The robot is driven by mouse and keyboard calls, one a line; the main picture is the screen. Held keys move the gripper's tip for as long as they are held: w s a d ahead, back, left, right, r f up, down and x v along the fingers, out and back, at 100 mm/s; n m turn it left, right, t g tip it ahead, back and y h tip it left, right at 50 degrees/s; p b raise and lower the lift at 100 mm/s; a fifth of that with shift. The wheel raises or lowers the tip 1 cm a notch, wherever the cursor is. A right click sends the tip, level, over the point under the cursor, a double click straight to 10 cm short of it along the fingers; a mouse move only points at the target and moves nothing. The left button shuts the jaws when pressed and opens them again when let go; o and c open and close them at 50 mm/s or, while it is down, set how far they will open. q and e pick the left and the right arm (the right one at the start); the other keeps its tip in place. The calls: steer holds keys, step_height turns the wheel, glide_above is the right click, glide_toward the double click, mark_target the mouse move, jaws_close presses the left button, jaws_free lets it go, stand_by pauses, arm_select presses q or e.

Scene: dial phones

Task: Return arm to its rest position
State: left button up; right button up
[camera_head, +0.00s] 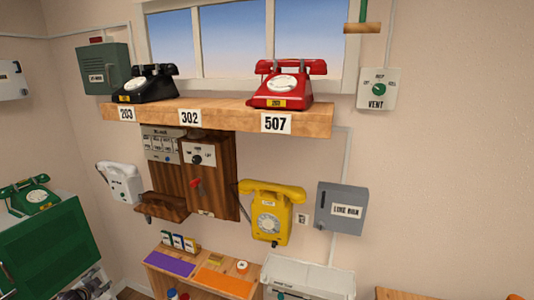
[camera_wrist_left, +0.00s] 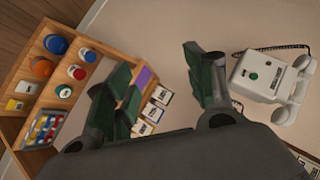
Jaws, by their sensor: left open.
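My left gripper (camera_head: 92,287) shows in part at the bottom left of the head view, in front of the green cabinet's lower edge. In the left wrist view its two dark green fingers (camera_wrist_left: 165,80) are spread apart, with nothing between them. The wooden shelf unit and the white wall phone (camera_wrist_left: 275,85) lie beyond the fingers. The rest of the left arm is mostly out of frame. My right gripper is in neither view.
A green cabinet (camera_head: 45,250) with a green phone (camera_head: 35,195) stands at the left. A low wooden unit (camera_head: 188,284) stands below the wall panels. A yellow phone (camera_head: 271,212) and a grey box (camera_head: 341,208) are on the wall. Black (camera_head: 147,84) and red (camera_head: 287,86) phones sit on the shelf (camera_head: 225,115).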

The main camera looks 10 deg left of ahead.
arm_select(q)
steer(key=s+d+f+n+g+h, duration=0.1)
steer(key=s+d+f+g, duration=0.1)
steer(key=s+d+f, duration=0.65)
steer(key=s+d+f+g+b, duration=0.1)
steer(key=s+d+f+g, duration=0.2)
steer(key=s+f, duration=1.1)
steer(key=s+d+f+n+g+h, duration=0.15)
steer(key=s+d+f, duration=0.5)
steer(key=f, duration=0.75)
steer(key=s+d+f+g+h+b, duration=0.1)
steer(key=s+d+f, duration=0.35)
steer(key=d, duration=0.25)
steer(key=s+d+f+g+h, duration=0.1)
steer(key=s+d+f, duration=0.2)
steer(key=s+d, duration=0.3)
steer(key=d+f+h+b, duration=0.1)
steer(key=d+f, duration=0.1)
steer(key=d, duration=0.9)
steer(key=s+d+f+h, duration=0.1)
steer(key=d+f, duration=0.2)
steer(key=d, duration=0.9)
steer(key=shift+s+b, duration=0.25)
steer(key=shift+b, duration=0.1)
